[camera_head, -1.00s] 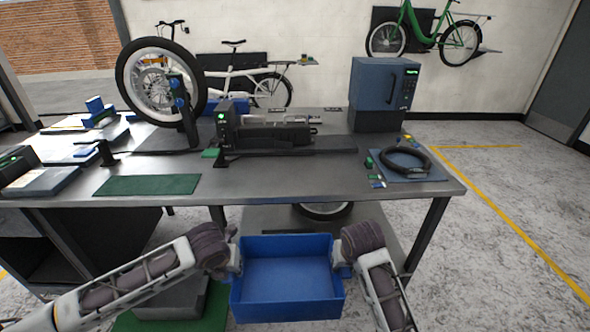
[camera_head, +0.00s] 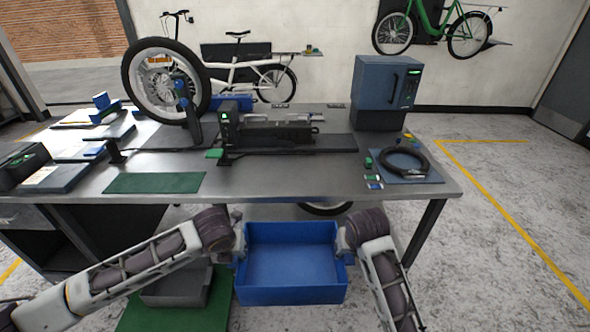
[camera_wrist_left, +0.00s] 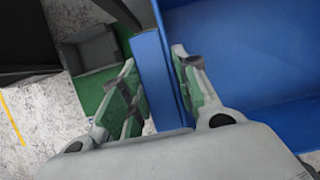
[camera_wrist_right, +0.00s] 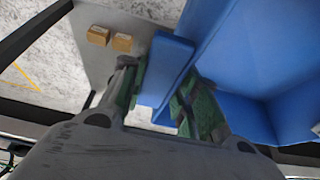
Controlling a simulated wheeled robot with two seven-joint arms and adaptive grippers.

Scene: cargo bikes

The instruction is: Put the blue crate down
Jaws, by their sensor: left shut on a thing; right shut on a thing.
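The blue crate (camera_head: 292,262) is empty and hangs level between my two grippers, in front of the workbench's near edge. My left gripper (camera_head: 239,256) is shut on the crate's left side. In the left wrist view its fingers (camera_wrist_left: 158,95) clasp the blue rim (camera_wrist_left: 158,75). My right gripper (camera_head: 346,254) is shut on the crate's right side. In the right wrist view its fingers (camera_wrist_right: 160,95) straddle the blue rim (camera_wrist_right: 170,62).
The grey workbench (camera_head: 300,185) carries a wheel stand, a green mat (camera_head: 155,183), a blue-grey cabinet (camera_head: 386,82) and a blue mat with a black ring (camera_head: 403,160). A grey bin (camera_head: 176,288) sits on a green floor mat (camera_head: 205,318) below left.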

